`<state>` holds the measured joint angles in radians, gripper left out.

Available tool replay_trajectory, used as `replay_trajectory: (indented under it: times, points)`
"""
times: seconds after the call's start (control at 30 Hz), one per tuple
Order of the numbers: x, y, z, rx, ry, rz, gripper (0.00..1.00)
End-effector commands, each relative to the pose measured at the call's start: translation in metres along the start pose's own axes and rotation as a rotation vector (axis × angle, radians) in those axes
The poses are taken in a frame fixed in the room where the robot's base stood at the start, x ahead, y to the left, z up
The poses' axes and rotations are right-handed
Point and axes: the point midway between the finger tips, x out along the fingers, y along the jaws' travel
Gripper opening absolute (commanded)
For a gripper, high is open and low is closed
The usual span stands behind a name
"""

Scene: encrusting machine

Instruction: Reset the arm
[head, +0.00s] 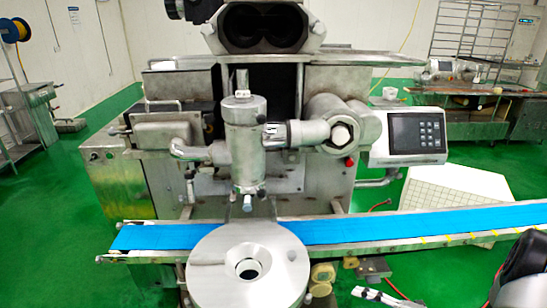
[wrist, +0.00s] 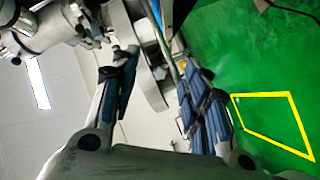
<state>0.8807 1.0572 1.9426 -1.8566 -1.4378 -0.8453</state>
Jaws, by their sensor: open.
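My gripper (wrist: 158,66) shows in the wrist view with its two dark-padded fingers spread apart. No object is held between them. The steel round disc (wrist: 148,75) of the machine appears beyond and between the fingers. In the head view, a dark part of my arm (head: 525,265) enters at the lower right corner, to the right of the machine and in front of the belt. The encrusting machine (head: 244,140) stands in the middle of the head view, with its steel disc (head: 205,280) low in front.
The blue conveyor belt (head: 400,227) crosses in front of the machine. A yellow floor outline (wrist: 236,110) marks open green floor in the wrist view.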

Motion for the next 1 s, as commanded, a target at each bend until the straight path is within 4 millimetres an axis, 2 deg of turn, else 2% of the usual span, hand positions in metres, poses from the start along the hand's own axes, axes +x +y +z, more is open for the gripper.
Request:
replay_trajectory:
  times: [0.03, 0.13, 0.27, 0.4, 0.5, 0.57, 0.67, 0.77, 0.87, 1.0]
  points:
    - [0.007, 0.022, 0.011, -0.023, -0.085, -0.041, 0.42]
    - [0.016, 0.065, 0.035, -0.027, -0.301, -0.098, 0.42]
    - [0.014, 0.126, 0.049, 0.002, -0.582, -0.105, 0.42]
    - [0.0, 0.186, 0.036, 0.085, -0.853, -0.037, 0.42]
    - [-0.015, 0.217, 0.01, 0.181, -1.015, 0.046, 0.42]
    - [-0.024, 0.229, -0.011, 0.254, -1.097, 0.103, 0.42]
    - [-0.04, 0.236, -0.052, 0.404, -1.206, 0.202, 0.42]
    - [-0.052, 0.227, -0.1, 0.582, -1.277, 0.292, 0.42]
    - [-0.06, 0.203, -0.15, 0.786, -1.314, 0.357, 0.42]
    - [-0.062, 0.152, -0.22, 1.082, -1.318, 0.385, 0.42]
